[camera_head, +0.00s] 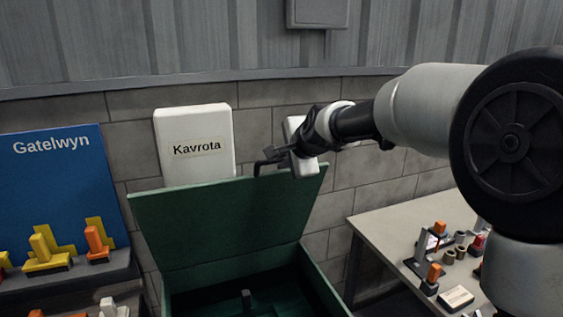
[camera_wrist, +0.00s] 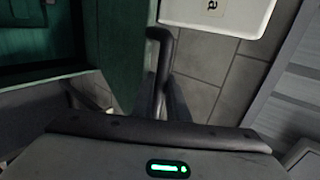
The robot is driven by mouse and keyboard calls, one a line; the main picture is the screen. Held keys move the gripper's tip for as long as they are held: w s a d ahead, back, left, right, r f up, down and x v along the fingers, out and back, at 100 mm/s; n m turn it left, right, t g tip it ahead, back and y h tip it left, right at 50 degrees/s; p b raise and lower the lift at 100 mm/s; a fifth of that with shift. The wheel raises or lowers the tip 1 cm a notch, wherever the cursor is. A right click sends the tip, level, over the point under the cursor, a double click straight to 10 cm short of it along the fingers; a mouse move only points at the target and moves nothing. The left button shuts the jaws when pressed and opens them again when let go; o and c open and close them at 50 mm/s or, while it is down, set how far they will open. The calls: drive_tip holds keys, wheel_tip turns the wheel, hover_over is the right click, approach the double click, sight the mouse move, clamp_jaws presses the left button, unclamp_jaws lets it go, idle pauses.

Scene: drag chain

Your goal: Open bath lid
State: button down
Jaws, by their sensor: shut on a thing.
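The bath is a green box (camera_head: 318,279) with its green lid (camera_head: 225,222) raised and tilted back, so the dark inside shows. A black handle (camera_head: 262,164) stands at the lid's upper edge; it also shows in the wrist view (camera_wrist: 158,50). My gripper (camera_head: 278,154) is at the lid's upper edge and is shut on the handle. In the wrist view, my fingers (camera_wrist: 165,103) are dark and partly hide the handle's lower part. A small dark upright part (camera_head: 246,299) shows inside the bath.
A white panel marked Kavrota (camera_head: 195,145) is on the block wall behind the lid. A blue Gatelwyn board (camera_head: 62,190) with yellow and orange parts stands at left. A table (camera_head: 385,225) with small tools and cylinders is at right.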

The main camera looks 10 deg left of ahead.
drive_tip(key=shift+w+r, duration=0.1)
drive_tip(key=shift+r, duration=0.05)
drive_tip(key=c, duration=1.7)
unclamp_jaws()
drive_tip(key=b+v, duration=0.3)
drive_tip(key=v, duration=1.4)
drive_tip(key=shift+s+d, duration=0.2)
drive_tip(key=shift+s, duration=0.05)
drive_tip(key=s+d+f+n+g+h, duration=0.1)
drive_tip(key=s+d+f+n+h, duration=0.1)
drive_tip(key=s+d+f, duration=0.4)
drive_tip(key=s+d+f+n+g+h, duration=0.1)
drive_tip(key=s+d+f+n+h, duration=0.1)
drive_tip(key=s+d+f+n, duration=0.3)
drive_tip(key=s+d+f+n+g+h, duration=0.1)
drive_tip(key=s+d+f+n+h, duration=0.1)
drive_tip(key=s+d+f+n, duration=0.2)
drive_tip(key=shift+s+d+f+g+p, duration=0.15)
drive_tip(key=shift+s+d+f, duration=0.35)
drive_tip(key=shift+s+d, duration=0.9)
drive_tip(key=shift+s+d+f+g+p, duration=0.1)
drive_tip(key=shift+s+d+f, duration=0.4)
drive_tip(key=shift+s+d, duration=0.95)
drive_tip(key=shift+s+d+f+g+p, duration=0.15)
drive_tip(key=shift+s+d+f, duration=0.45)
drive_tip(key=shift+s, duration=1.4)
